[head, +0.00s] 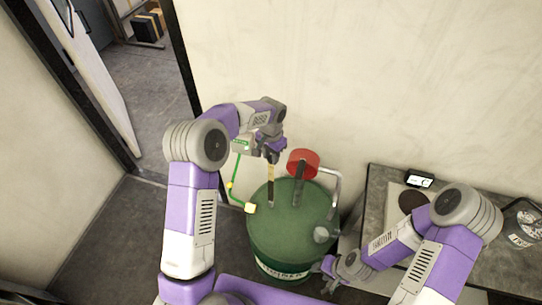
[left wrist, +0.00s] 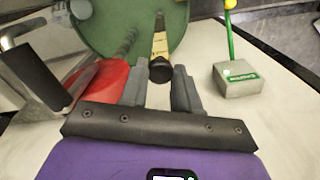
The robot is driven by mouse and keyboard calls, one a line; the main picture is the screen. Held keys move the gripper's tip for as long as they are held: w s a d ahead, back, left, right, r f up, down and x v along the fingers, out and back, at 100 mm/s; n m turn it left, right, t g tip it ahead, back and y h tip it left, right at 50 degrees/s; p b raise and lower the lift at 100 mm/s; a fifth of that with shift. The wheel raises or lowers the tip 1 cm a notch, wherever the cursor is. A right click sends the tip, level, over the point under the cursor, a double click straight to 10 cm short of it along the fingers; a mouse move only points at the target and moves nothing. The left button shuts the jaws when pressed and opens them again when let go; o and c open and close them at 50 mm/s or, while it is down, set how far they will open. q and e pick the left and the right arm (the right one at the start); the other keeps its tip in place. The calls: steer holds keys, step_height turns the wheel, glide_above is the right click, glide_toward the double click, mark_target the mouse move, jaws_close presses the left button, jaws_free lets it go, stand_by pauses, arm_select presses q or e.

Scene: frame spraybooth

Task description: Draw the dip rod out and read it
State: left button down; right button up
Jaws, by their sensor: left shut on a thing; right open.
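The dip rod (head: 271,186) stands roughly upright over the green drum (head: 290,240), its lower end meeting the drum's top. It has a pale yellow part and dark parts. My left gripper (head: 271,155) is shut on its upper end. In the left wrist view the rod (left wrist: 160,46) shows its black end cap between the fingers of my left gripper (left wrist: 158,88), with the green drum top (left wrist: 100,30) beyond. Any marks on the rod are too small to read. My right gripper (head: 332,270) is open and empty, beside the drum's lower right side.
A red round part (head: 303,162) on a dark stem and a grey bent pipe (head: 335,185) rise beside the rod. A grey box (left wrist: 240,80) with a green label is to the left in the head view.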

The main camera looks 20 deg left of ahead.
arm_select(q)
steer(key=c, duration=0.8)
jaws_free()
step_height(320, 180, up, 8)
steer(key=shift+f, duration=0.2)
